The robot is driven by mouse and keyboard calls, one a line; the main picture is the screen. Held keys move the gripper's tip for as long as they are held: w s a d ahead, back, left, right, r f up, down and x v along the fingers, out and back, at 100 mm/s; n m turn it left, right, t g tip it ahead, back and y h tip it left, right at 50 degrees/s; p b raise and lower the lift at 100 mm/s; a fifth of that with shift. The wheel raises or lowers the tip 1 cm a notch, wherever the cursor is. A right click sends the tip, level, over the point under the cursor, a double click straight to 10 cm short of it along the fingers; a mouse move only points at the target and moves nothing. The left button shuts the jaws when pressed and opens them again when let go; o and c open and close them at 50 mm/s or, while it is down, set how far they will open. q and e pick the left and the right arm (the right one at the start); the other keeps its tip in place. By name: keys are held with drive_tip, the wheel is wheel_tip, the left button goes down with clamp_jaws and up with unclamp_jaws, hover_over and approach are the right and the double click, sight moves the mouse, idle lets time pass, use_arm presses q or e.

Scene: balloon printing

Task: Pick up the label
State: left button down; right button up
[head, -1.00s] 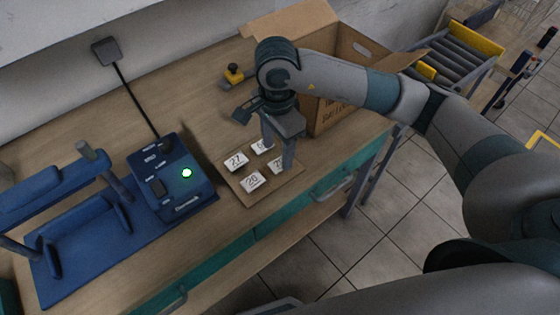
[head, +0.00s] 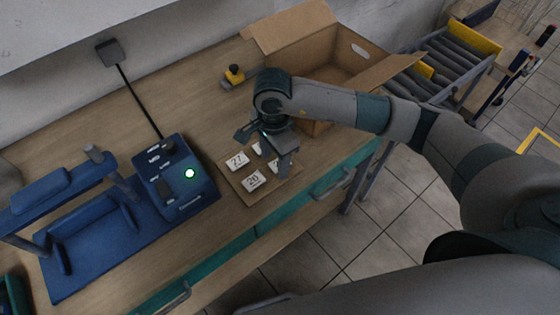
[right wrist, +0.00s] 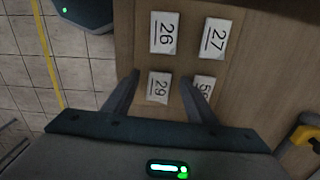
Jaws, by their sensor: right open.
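Several white labels with black numbers lie on a light brown board (head: 246,201) on the table. The label 27 (head: 237,160) and the label that reads 26 in the right wrist view (right wrist: 164,32) are clear of my right gripper. The label 29 (right wrist: 158,86) lies between the spread fingertips of my right gripper (right wrist: 158,84) in that view. A fourth label (right wrist: 205,88) is partly hidden by the right finger. In the head view my right gripper (head: 277,158) is open, points down over the board and partly covers two labels. My left gripper is not in view.
A blue machine (head: 185,182) with a lit button stands left of the board. A yellow-topped stamp-like object (head: 234,75) is behind it. An open cardboard box (head: 318,62) stands to the right, near my right arm. The table's front edge is close to the board.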

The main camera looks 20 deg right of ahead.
drive_tip(key=shift+f+b, duration=0.25)
drive_tip(key=shift+b, duration=0.4)
idle(0.8)
drive_tip(key=shift+c, duration=0.4)
drive_tip(key=c, duration=1.1)
